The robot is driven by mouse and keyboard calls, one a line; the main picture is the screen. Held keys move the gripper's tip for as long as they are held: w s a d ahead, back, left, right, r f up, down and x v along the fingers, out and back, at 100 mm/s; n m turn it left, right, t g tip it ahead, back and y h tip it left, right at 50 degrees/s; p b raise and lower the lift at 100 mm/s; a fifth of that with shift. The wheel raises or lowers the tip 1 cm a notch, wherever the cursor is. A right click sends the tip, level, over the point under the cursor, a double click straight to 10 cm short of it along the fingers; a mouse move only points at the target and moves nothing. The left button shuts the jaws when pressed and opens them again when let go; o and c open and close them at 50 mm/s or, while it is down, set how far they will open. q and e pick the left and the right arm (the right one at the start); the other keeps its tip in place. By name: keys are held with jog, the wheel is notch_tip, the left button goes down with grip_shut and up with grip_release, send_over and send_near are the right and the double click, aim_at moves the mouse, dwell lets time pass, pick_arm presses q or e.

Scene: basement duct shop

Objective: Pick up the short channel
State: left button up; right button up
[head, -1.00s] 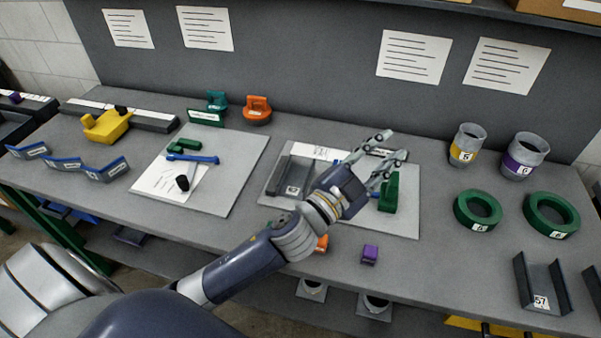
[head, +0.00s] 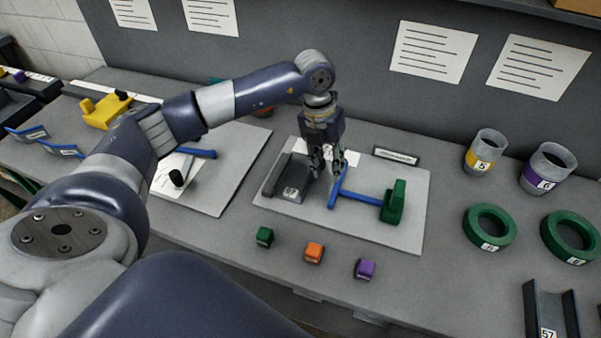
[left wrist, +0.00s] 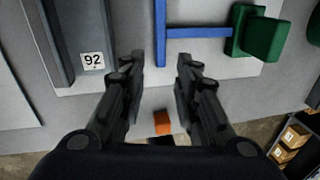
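A dark grey channel (head: 293,178) with a white label lies on the right-hand grey board (head: 405,235). In the left wrist view this channel (left wrist: 68,35) is at the left, and its label reads 92. Another dark channel (head: 553,312), labelled 57, stands at the lower right of the table. My left gripper (head: 327,172) points down over the board, just right of channel 92. The exact height above the board is unclear. My right gripper is not in view.
A blue T-shaped piece (head: 358,198) with a green block (head: 394,202) lies right of the gripper. Small green (head: 264,237), orange (head: 314,252) and purple (head: 365,269) blocks line the front. Green rings (head: 489,227) and grey cups (head: 485,152) stand at the right.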

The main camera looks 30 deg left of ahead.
pick_arm(q)
jog(key=r+y, duration=0.1)
jog(key=y, duration=0.1)
send_over(309, 176)
jog(key=shift+n, duration=0.5)
jog(key=f, duration=0.1)
jog(key=f+p, duration=0.1)
jog(key=f, duration=0.2)
jog(key=shift+s+a+f, duration=0.15)
jog(key=shift+s, duration=0.1)
jog(key=shift+f, duration=0.35)
jog(key=shift+w+f+p, duration=0.1)
jog(key=shift+f+p, duration=0.5)
jog(key=shift+p, duration=0.1)
notch_tip(309, 176, down, 4)
jog(key=shift+w+r+p, duration=0.15)
jog(key=shift+r+p, duration=0.1)
jog(key=shift+p, duration=0.5)
jog(key=shift+f, duration=0.4)
jog(key=shift+c, duration=0.3)
grip_shut()
